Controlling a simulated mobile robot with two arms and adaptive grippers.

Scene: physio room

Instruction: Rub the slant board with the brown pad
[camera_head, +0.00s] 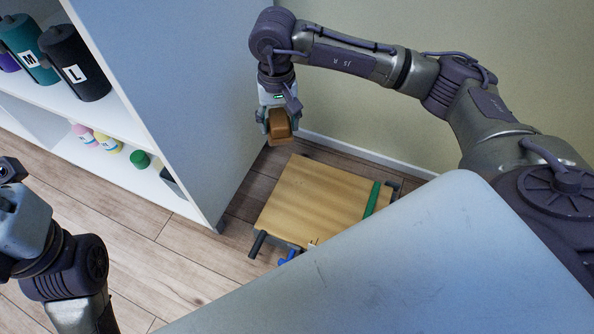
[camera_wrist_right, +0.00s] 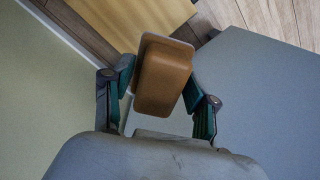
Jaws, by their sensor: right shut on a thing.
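The brown pad (camera_head: 279,124) is a small block with rounded edges. My right gripper (camera_head: 278,132) is shut on it, with a finger on either side, and holds it in the air beyond the board's far left corner. In the right wrist view the pad (camera_wrist_right: 162,78) sits between the fingers of the gripper (camera_wrist_right: 160,85). The slant board (camera_head: 315,195) is a wooden top with a green strip, low on the floor, and its front right part is hidden. The pad is apart from it. My left arm shows at the left edge, but its fingertips are not visible.
A white shelf unit (camera_head: 185,90) with labelled bottles (camera_head: 75,62) stands on the left, its side panel close to my right gripper. A wall (camera_head: 390,125) runs behind the board. A large grey-blue surface (camera_head: 400,260) covers the front right. Wooden floor (camera_head: 150,250) is clear between shelf and board.

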